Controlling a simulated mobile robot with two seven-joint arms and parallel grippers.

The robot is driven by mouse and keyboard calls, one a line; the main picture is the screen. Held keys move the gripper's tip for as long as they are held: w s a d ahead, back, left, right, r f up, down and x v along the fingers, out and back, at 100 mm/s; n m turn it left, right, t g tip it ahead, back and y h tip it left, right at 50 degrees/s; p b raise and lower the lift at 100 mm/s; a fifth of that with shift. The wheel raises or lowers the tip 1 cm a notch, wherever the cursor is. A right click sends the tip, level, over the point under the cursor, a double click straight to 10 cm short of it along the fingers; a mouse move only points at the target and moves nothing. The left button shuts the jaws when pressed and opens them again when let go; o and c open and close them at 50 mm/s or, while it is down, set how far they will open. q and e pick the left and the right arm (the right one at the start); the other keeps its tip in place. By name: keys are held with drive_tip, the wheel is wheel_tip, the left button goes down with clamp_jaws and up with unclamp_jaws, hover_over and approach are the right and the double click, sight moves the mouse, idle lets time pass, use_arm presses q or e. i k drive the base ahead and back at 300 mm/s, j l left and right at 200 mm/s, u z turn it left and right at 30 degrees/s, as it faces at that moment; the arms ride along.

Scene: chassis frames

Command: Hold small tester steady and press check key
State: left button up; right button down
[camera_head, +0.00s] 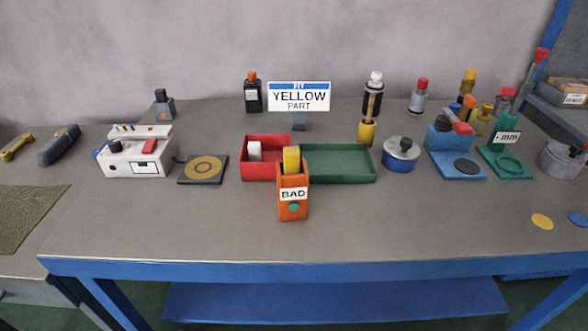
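The small tester looks to be the orange upright device (293,207) near the middle of the table. It has a white label reading "BAD" and a round teal key (294,208) below the label. A yellow block (291,158) stands up out of its top. The tester stands just in front of a red tray (250,171) and a green tray (345,167). A white piece (254,151) is in the red tray. Neither of my grippers shows in the head view.
A white device (135,158) and a dark pad with a yellow ring (204,168) are to the left. A blue pot (401,158) and blue fixture (456,162) are to the right. The front table area is clear.

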sight(293, 206)
drive_tip(key=z, duration=1)
drive_tip(key=k+j+z, duration=0.15)
drive_tip(key=j+z, duration=0.15)
drive_tip(key=k+j+z, duration=0.2)
drive_tip(key=z, duration=0.15)
drive_tip(key=k+j, duration=0.3)
drive_tip(key=j, duration=0.15)
